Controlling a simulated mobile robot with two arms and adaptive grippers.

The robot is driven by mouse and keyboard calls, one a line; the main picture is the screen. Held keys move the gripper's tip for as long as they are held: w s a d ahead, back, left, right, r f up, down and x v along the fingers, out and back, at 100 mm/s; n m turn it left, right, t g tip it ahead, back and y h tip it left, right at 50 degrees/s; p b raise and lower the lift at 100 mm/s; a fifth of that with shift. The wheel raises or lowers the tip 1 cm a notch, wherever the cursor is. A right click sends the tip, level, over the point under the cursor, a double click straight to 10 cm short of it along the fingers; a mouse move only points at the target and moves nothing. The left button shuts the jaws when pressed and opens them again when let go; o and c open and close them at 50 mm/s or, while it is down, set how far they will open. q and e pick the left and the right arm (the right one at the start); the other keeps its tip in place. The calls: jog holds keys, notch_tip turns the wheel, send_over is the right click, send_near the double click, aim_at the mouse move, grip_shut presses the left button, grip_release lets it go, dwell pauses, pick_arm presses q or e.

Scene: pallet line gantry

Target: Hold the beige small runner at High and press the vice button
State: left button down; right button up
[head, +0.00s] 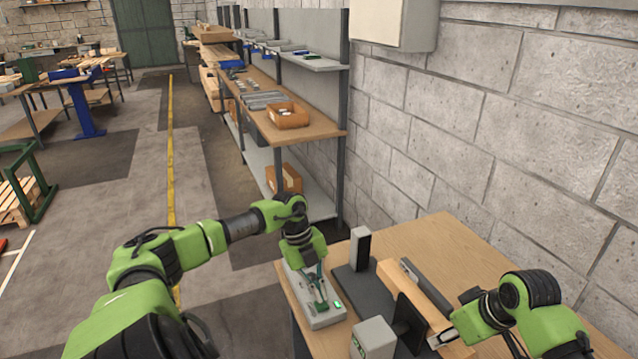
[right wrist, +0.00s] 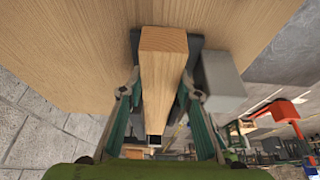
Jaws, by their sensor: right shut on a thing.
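The beige runner (head: 416,290) is a long wooden bar at the vice on the bench; it also fills the middle of the right wrist view (right wrist: 163,75). My right gripper (head: 440,340) is shut on it, with a finger on each side in the right wrist view (right wrist: 160,100). The vice has a dark base with an upright grey block (head: 360,248) and a black plate (head: 408,316). My left gripper (head: 322,302) points down over a grey button box (head: 304,282) with a lit green spot (head: 337,304). Whether it touches the box is unclear. No High mark is readable.
The wooden bench (head: 440,240) stands against a block wall (head: 490,150). A grey box (head: 373,340) sits at the front beside the black plate. Shelving with an orange-brown bin (head: 288,115) is further back. The bench is bare behind the runner.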

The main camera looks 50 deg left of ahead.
pick_arm(q)
jog(key=shift+r, duration=2.65)
pick_arm(e)
jog(key=shift+s+a+f, duration=0.1)
jog(key=shift+s+f, duration=0.05)
jog(key=shift+s, duration=0.25)
jog(key=o, duration=1.4)
jog(key=shift+c, duration=0.2)
pick_arm(q)
jog(key=shift+s+a, duration=0.1)
jog(key=shift+s, duration=0.2)
pick_arm(e)
jog(key=shift+s+a, duration=0.1)
pick_arm(q)
jog(key=shift+w, duration=0.15)
pick_arm(e)
jog(key=shift+w+d+r, duration=0.2)
jog(key=shift+r, duration=0.15)
jog(key=v, duration=1.1)
jog(key=shift+s+r, duration=0.2)
jog(key=shift+r, duration=0.1)
jog(key=shift+f, duration=0.1)
